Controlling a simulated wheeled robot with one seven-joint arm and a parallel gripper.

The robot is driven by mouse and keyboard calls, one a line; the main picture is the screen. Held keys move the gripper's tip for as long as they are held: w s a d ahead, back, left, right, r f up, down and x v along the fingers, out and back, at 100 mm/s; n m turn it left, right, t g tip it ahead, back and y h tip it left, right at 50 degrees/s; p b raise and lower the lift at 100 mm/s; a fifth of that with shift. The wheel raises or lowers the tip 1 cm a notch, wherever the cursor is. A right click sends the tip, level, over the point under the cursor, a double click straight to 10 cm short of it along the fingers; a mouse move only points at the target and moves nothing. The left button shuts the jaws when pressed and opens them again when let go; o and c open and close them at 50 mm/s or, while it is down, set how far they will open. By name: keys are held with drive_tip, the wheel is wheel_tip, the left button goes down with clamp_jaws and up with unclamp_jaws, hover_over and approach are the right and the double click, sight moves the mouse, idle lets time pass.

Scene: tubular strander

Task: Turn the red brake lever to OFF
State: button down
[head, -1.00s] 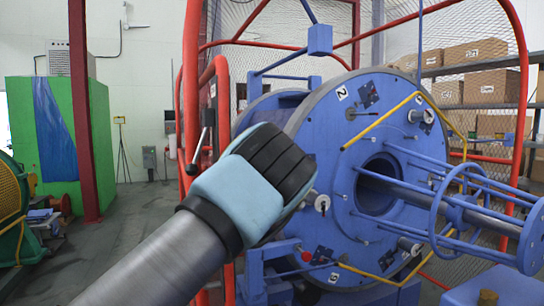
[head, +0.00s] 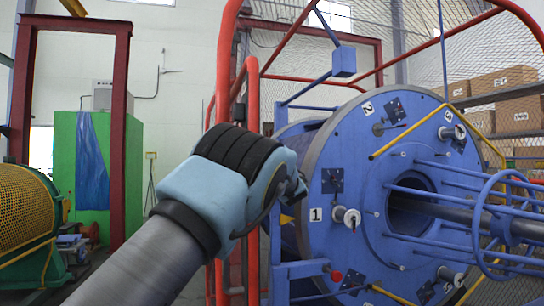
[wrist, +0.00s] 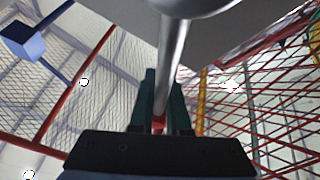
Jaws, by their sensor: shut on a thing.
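My gripper (head: 284,196) is in front of the left edge of the blue strander drum (head: 345,150) in the head view, and my wrist hides its fingertips there. In the wrist view the two dark fingers of my gripper (wrist: 166,95) stand close on either side of a silver rod (wrist: 171,62). A small red part (wrist: 159,123), which I take for the red brake lever, shows between the fingers. The rod runs up to a pale grey round part. The lever's full shape and any OFF mark are hidden in both views.
Red tubular guard rails (head: 252,95) with wire mesh stand close behind my wrist. A green cabinet (head: 126,165) and a yellow mesh guard (head: 25,212) stand at the left.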

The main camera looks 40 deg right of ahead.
drive_tip(key=shift+w+f, duration=0.1)
drive_tip(key=shift+f, duration=0.05)
idle(0.3)
drive_tip(key=c, duration=0.9)
unclamp_jaws()
drive_tip(key=shift+a, duration=0.1)
drive_tip(key=b+v, duration=0.3)
drive_tip(key=v, duration=0.7)
drive_tip(key=shift+s, duration=0.4)
drive_tip(key=shift+s+f, duration=0.1)
drive_tip(key=shift+f, duration=0.1)
